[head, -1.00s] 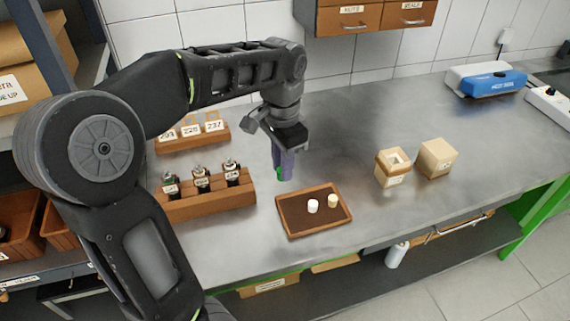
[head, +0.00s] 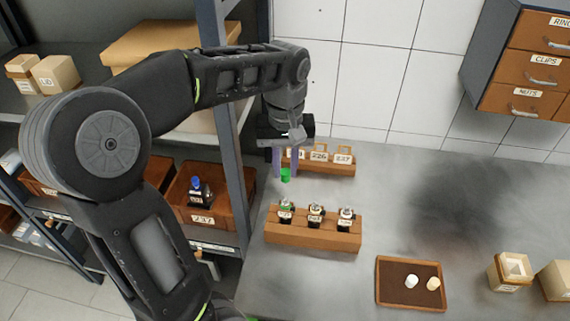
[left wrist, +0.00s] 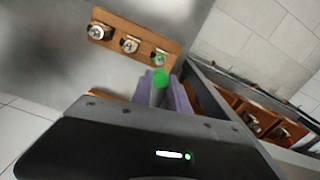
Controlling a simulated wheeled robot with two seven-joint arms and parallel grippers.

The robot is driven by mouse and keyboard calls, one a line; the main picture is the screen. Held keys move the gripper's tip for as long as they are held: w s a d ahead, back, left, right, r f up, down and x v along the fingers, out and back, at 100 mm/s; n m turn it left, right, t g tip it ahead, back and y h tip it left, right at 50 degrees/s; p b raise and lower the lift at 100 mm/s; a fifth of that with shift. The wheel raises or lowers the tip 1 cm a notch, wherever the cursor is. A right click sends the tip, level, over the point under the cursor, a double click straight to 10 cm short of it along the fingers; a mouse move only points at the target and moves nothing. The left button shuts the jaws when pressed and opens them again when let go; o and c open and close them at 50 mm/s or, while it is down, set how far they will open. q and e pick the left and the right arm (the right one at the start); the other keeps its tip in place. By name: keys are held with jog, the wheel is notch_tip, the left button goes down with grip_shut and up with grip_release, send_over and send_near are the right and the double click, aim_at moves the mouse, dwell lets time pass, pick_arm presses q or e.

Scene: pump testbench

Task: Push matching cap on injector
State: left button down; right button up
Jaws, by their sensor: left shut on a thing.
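My left gripper (head: 287,172) is shut on a small green cap (head: 286,176), which shows at its purple fingertips. The cap is above and just behind the leftmost injector (head: 286,208) in the head view, with a gap between them. That injector stands upright in a wooden rack (head: 300,233) and shows a little green near its top. The middle injector (head: 316,213) and the right injector (head: 346,216) stand beside it. The left wrist view also shows the green cap (left wrist: 160,78) close to the end injector (left wrist: 158,59). My right gripper is not in view.
A brown tray (head: 392,299) holds a white cap (head: 411,282) and a beige cap (head: 433,284). A wooden holder with number cards (head: 319,156) stands behind the rack. A shelf post (head: 228,110) is close on the left. The bench between rack and tray is clear.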

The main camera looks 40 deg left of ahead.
aim_at(286, 181)
pick_arm(q)
jog(key=shift+w, duration=0.1)
jog(key=shift+f, duration=0.1)
jog(key=shift+f, duration=0.95)
notch_tip(286, 181, down, 3)
jog(key=b, duration=0.2)
jog(key=shift+r+b, duration=0.1)
jog(key=shift+b, duration=0.3)
jog(key=shift+w+a+f, duration=0.1)
jog(key=shift+f, duration=0.25)
jog(key=shift+s+f+b, duration=0.2)
jog(key=shift+f+b, duration=0.1)
jog(key=shift+b, duration=0.15)
jog(key=shift+w, duration=0.1)
jog(key=shift+f+b, duration=0.4)
jog(key=shift+f, duration=0.55)
dwell(2.9)
